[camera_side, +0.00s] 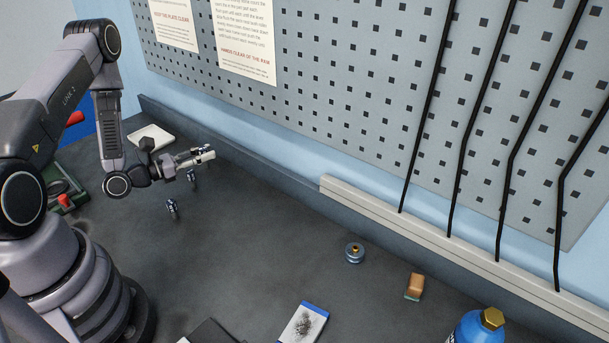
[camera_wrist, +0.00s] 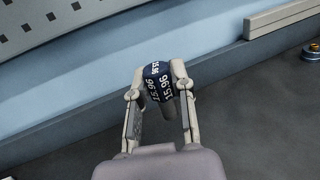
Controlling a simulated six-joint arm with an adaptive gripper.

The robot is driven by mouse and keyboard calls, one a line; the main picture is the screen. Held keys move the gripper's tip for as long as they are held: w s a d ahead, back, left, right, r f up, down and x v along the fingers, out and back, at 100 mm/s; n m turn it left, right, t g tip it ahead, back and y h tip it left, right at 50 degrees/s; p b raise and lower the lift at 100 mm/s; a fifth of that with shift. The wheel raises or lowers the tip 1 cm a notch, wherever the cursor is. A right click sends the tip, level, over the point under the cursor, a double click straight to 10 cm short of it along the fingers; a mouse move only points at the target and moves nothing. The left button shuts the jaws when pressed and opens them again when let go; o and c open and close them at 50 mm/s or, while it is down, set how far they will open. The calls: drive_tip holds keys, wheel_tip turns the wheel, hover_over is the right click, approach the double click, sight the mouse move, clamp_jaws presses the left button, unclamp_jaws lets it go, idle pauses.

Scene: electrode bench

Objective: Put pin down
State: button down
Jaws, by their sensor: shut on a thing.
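My gripper (camera_side: 206,155) is shut on a dark blue pin (camera_wrist: 157,84) with white "15.96" markings. In the wrist view the pin sits between the two fingertips (camera_wrist: 160,76), with its grey lower part just below the band. In the side view the held pin is small and mostly hidden by the fingers, and my gripper is above the bench near the back wall. Two similar dark pins show below and left of it, one (camera_side: 191,175) close under my gripper and one (camera_side: 172,208) nearer the camera.
The dark bench top (camera_side: 255,240) is largely clear in the middle. A white plate (camera_side: 150,138) lies behind my arm. A round blue-grey item (camera_side: 355,253), a brown block (camera_side: 414,286), a blue-edged card (camera_side: 303,323) and a blue bottle (camera_side: 478,330) stand toward the right front.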

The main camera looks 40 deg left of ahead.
drive_tip(key=d+f+m+g+h, duration=0.1)
drive_tip(key=d+m+g+h, duration=0.2)
drive_tip(key=d, duration=0.5)
drive_tip(key=d+f+m+g+h, duration=0.15)
drive_tip(key=d+h, duration=0.25)
drive_tip(key=d, duration=0.4)
drive_tip(key=shift+m, duration=0.45)
drive_tip(key=f, duration=0.5)
drive_tip(key=d+f, duration=0.1)
drive_tip(key=f, duration=0.2)
drive_tip(key=shift+f, duration=0.25)
drive_tip(key=shift+f, duration=0.1)
drive_tip(key=c, duration=1)
unclamp_jaws()
